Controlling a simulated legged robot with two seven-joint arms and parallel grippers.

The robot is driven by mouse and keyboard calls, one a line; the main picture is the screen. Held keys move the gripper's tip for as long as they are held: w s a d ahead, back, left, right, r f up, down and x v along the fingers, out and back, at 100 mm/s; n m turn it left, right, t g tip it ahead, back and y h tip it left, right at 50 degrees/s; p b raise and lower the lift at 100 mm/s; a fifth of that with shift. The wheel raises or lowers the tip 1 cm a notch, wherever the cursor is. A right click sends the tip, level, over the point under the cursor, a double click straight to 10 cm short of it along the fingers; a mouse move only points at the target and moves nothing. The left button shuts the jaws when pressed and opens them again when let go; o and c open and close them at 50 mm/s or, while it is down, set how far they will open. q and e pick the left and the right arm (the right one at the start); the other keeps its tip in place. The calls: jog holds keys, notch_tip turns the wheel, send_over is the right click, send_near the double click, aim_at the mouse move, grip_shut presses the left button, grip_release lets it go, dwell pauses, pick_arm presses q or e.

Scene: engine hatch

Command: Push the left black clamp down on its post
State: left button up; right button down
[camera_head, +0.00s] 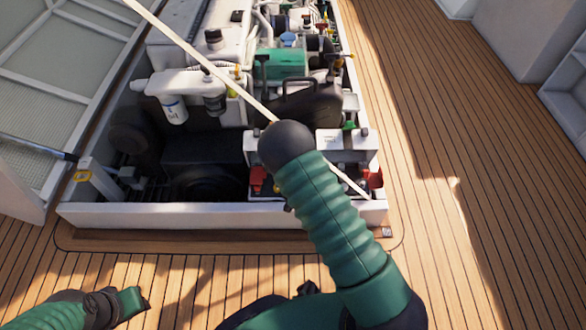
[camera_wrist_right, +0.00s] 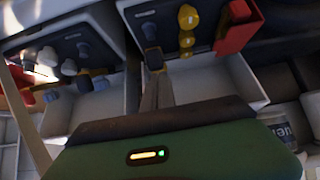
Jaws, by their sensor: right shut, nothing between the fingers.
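In the right wrist view, my right gripper (camera_wrist_right: 155,62) is shut and empty, its narrow fingers reaching between two dark battery tops. Its dark tips are close to the right battery (camera_wrist_right: 172,28) and appear to overlap its edge. I cannot tell whether they touch a clamp. I cannot make out the left black clamp or its post for certain. In the head view my right arm covers the middle of the battery bay, and the right gripper is hidden. My left gripper (camera_head: 140,303) is low at the left, over the deck, away from the engine hatch; its jaws are unclear.
Red clamps stand at the left (camera_head: 258,180) and right (camera_head: 374,179) of the battery bay. The hatch's white rim (camera_head: 160,215) borders it in front. A thin pale rod (camera_head: 225,80) crosses the hatch diagonally. Engine parts fill the back; the wooden deck (camera_head: 450,200) at right is clear.

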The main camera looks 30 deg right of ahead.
jog(key=s+f, duration=0.1)
jog(key=s+a+f+p, duration=0.1)
jog(key=shift+a+f, duration=0.1)
jog(key=shift+f, duration=0.25)
jog(key=shift+s+a+f, duration=0.1)
jog(key=shift+s+f, duration=0.1)
jog(key=shift+f, duration=0.3)
jog(key=shift+s+a+f, duration=0.1)
jog(key=shift+s+f, duration=0.1)
jog(key=shift+f, duration=0.25)
jog(key=shift+s+a+f, duration=0.25)
jog(key=shift+f, duration=0.35)
